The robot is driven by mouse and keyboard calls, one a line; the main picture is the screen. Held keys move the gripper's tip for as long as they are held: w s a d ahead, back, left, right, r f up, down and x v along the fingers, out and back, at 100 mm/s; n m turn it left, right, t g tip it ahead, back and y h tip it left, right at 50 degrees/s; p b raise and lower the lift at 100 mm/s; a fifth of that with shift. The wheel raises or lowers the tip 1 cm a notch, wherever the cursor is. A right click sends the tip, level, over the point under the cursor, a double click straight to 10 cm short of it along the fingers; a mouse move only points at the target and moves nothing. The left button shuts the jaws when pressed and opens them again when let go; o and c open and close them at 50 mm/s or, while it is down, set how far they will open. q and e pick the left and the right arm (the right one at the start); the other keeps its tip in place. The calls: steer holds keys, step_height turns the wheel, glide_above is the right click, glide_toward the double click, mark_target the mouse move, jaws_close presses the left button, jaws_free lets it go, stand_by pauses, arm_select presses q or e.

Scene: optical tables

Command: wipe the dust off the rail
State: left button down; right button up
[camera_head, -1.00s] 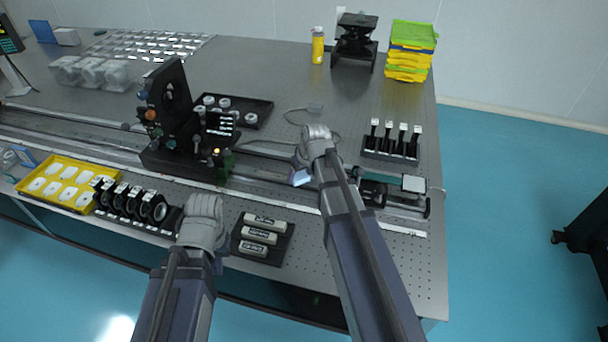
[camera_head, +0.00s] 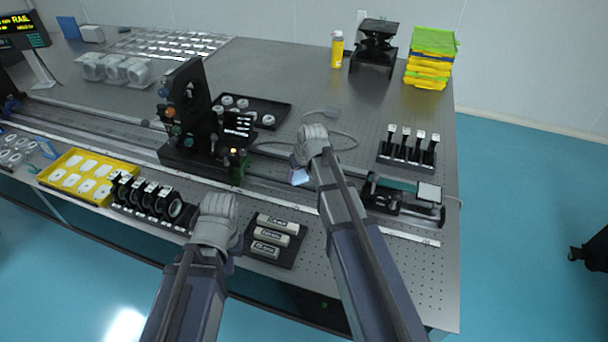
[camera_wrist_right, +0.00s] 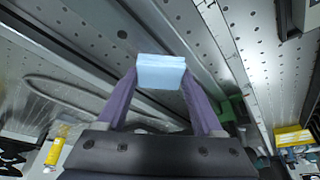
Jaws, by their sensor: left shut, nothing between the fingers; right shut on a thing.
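The long grey rail (camera_head: 90,114) runs across the table from the left to the right end. No dust on it can be made out in these views. My right gripper (camera_head: 300,170) is shut on a light-blue wipe (camera_wrist_right: 161,72), with purple fingers on both sides of it. The wipe is low over the rail, right of the black carriage; whether it touches cannot be told. My left gripper (camera_head: 214,222) is shut and empty near the table's front edge, its fingertips mostly hidden by the hand.
A black carriage with a tall plate (camera_head: 190,105) stands on the rail just left of the wipe. A smaller mount (camera_head: 383,197) sits right of it. In front are a yellow tray (camera_head: 68,184), black lens holders (camera_head: 150,200) and a roller tray (camera_head: 285,257). A cable lies behind.

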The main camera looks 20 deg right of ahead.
mark_target(268, 170)
steer(key=shift+w+a, duration=0.1)
steer(key=shift+a, duration=0.05)
steer(key=shift+w+a, duration=0.5)
steer(key=shift+a, duration=0.2)
steer(key=shift+w+a, duration=0.45)
steer(key=shift+a, duration=0.2)
steer(key=shift+w+a, duration=0.1)
steer(key=shift+w+a, duration=0.45)
steer(key=shift+a, duration=0.2)
steer(key=shift+w+a, duration=0.4)
steer(key=shift+a, duration=0.2)
steer(key=shift+a, duration=0.1)
steer(key=shift+w+a, duration=1.05)
steer(key=shift+a, duration=0.3)
